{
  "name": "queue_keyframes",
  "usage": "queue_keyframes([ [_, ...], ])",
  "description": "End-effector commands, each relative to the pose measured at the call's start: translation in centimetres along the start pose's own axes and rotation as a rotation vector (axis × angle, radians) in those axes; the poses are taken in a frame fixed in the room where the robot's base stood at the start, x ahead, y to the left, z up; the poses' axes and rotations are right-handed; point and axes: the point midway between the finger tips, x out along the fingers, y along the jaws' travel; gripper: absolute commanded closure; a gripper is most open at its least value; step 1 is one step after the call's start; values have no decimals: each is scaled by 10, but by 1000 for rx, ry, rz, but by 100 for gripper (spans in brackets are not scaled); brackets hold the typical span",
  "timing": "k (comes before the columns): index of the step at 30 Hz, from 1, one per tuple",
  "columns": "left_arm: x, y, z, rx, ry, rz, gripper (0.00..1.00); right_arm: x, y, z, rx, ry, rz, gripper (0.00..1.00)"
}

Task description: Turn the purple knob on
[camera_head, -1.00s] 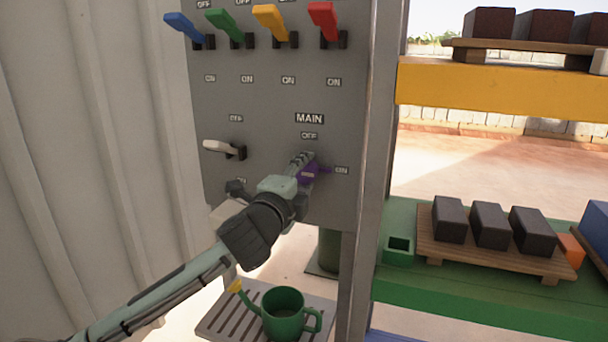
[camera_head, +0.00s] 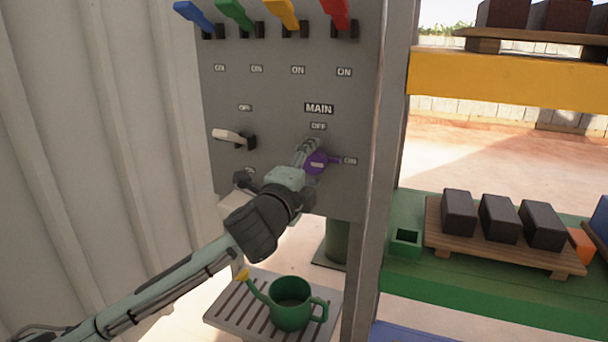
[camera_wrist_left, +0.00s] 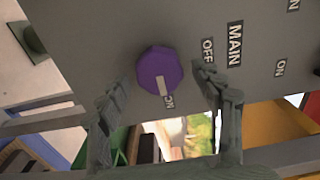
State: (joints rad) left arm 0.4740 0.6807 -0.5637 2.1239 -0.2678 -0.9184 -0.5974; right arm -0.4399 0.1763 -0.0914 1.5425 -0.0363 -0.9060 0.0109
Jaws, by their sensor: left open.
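The purple knob (camera_head: 316,163) is on the grey panel below the MAIN label, with OFF above it and ON to its right. Its pointer is turned toward ON. In the left wrist view the knob (camera_wrist_left: 160,68) has a white mark pointing at the ON label. My left gripper (camera_head: 307,152) is in front of the knob, open, and covers part of its left side in the head view. In the wrist view its fingers are spread on either side below the knob, with a gap showing between them and it. My right gripper is not in view.
The panel (camera_head: 285,95) also carries blue, green, yellow and red levers and a white lever (camera_head: 232,137). A green watering can (camera_head: 290,303) stands on a slatted tray below. A rack with dark blocks (camera_head: 500,218) on a pallet stands to the right.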

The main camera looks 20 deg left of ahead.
Motion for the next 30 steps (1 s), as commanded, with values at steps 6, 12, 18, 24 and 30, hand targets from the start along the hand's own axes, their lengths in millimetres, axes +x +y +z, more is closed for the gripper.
queue_keyframes([
  [6, -41, 1, 0, 1, 3, 2, 34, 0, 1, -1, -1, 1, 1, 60],
  [12, -83, 1, 0, 2, 1, 3, 34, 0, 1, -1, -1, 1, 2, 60],
  [18, -108, 1, 0, 1, 0, 2, 34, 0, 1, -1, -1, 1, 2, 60],
  [24, -114, 0, 0, 1, 0, 0, 34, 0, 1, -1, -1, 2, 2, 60],
  [30, -114, 0, 0, 1, 0, 0, 34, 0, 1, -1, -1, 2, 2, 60],
])
